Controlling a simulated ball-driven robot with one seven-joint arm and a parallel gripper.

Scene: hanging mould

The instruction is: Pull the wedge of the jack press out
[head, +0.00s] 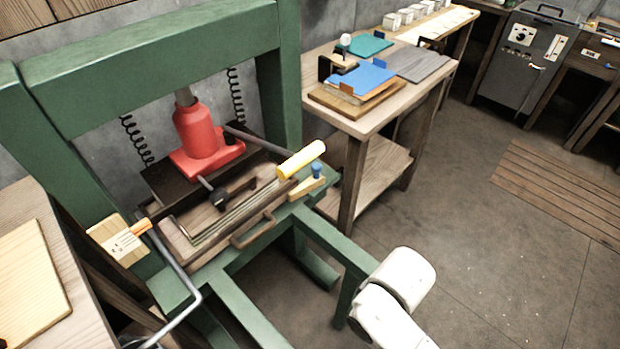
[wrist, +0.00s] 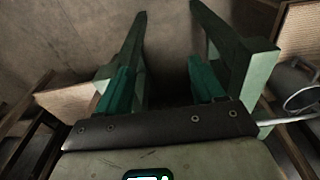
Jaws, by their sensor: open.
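The jack press (head: 150,65) is a green frame with a red bottle jack (head: 200,135) bearing on a dark plate over a wooden mould. On the press's right side lies a small pale wooden wedge-shaped piece (head: 306,186) with a blue knob on top. It rests beside the mould's right end, below the tip of a yellow handle (head: 300,160). I cannot tell how deep its inner end goes. My gripper (wrist: 166,30) is open in the wrist view, its two green fingers apart with nothing between them. The head view does not show the gripper.
A yellow-and-wood piece (head: 122,238) and a bent grey rod (head: 188,275) stick out at the press's left. A wooden bench (head: 385,115) with boards and blue sheets stands to the right. A pale-topped table (head: 50,235) stands at left.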

